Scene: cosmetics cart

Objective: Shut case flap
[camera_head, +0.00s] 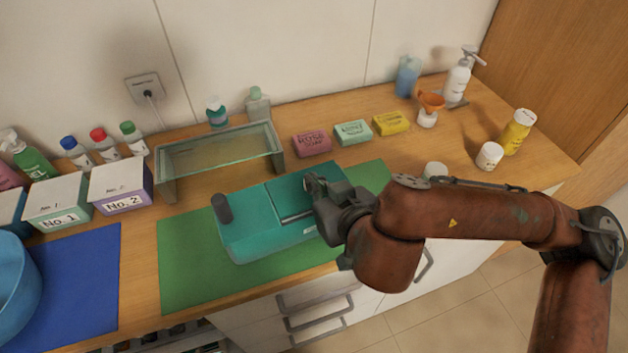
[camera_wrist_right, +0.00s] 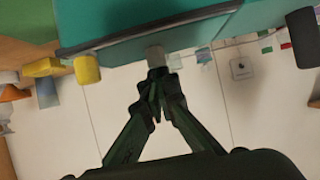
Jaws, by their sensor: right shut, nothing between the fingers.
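A teal case (camera_head: 262,228) lies on the green mat, with a dark cylinder (camera_head: 222,208) at its left end. A teal panel, likely the flap (camera_head: 312,179), shows at its right part, with a dark seam beside it; my gripper partly hides it, and I cannot tell how far it stands open. My right gripper (camera_head: 314,186) is over the right part of the case. In the right wrist view, its fingers (camera_wrist_right: 158,84) are shut and empty, close to a small pale tab (camera_wrist_right: 155,56) by the dark edge of the teal case (camera_wrist_right: 140,28). My left gripper is out of view.
A glass shelf (camera_head: 222,147) stands behind the green mat (camera_head: 180,272). Several soap boxes, including a pink one (camera_head: 312,144), stand behind the case. Labelled boxes (camera_head: 121,187) and a blue mat (camera_head: 82,285) are at left. Bottles and jars stand at right.

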